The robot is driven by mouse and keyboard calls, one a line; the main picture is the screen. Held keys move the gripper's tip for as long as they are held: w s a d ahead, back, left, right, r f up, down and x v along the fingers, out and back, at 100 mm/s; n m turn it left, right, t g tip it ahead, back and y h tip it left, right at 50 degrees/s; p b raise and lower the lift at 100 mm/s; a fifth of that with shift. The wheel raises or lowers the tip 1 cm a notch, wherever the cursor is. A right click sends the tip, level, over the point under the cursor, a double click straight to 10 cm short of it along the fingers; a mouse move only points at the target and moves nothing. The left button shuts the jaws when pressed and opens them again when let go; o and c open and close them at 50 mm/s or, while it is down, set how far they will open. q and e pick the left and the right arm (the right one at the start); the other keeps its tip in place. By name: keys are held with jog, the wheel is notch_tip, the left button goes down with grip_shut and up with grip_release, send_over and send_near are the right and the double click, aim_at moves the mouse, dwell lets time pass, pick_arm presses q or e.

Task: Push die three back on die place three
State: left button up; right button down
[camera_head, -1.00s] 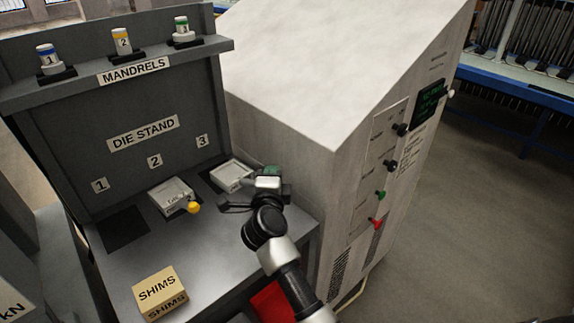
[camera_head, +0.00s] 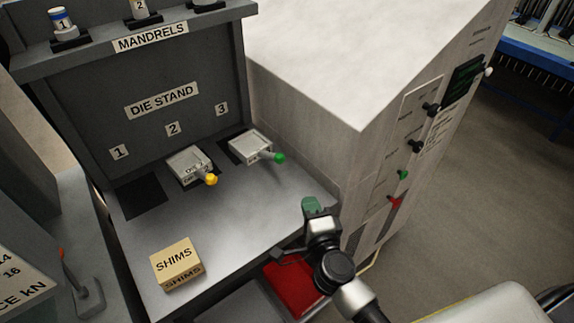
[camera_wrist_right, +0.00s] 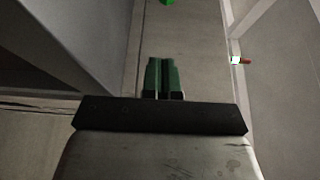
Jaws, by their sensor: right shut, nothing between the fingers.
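Die three (camera_head: 250,146) is a light grey block with a green knob (camera_head: 279,157) pointing to the front right. It sits below the label 3 on the die stand, on the dark pad of place three (camera_head: 234,151); a strip of pad shows along its left side. Whether it sits fully home I cannot tell. My right gripper (camera_head: 310,203) is apart from the die, to its front right near the table's right edge. Its green fingers are together and empty in the right wrist view (camera_wrist_right: 162,77). My left gripper is out of view.
A second die (camera_head: 188,165) with a yellow knob stands at place two. The pad at place one (camera_head: 139,196) is bare. A shims box (camera_head: 176,264) lies at the front. A tall grey cabinet (camera_head: 330,80) borders the right side. A red thing (camera_head: 295,287) is below the front edge.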

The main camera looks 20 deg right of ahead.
aim_at(271, 158)
jog(key=w, duration=0.8)
jog(key=shift+w+d, duration=0.35)
jog(key=w+a, duration=0.2)
jog(key=w, duration=0.1)
jog(key=shift+w+a+b, duration=0.3)
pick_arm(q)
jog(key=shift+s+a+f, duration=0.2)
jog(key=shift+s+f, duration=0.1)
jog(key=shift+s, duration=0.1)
pick_arm(e)
jog(key=shift+w+a+r, duration=0.1)
jog(key=shift+w+a, duration=0.1)
jog(key=shift+w, duration=0.05)
jog(key=shift+w+a+p, duration=0.3)
jog(key=shift+w+a, duration=0.95)
jog(key=shift+w, duration=0.2)
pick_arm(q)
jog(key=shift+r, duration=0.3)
pick_arm(e)
jog(key=shift+s+d, duration=0.1)
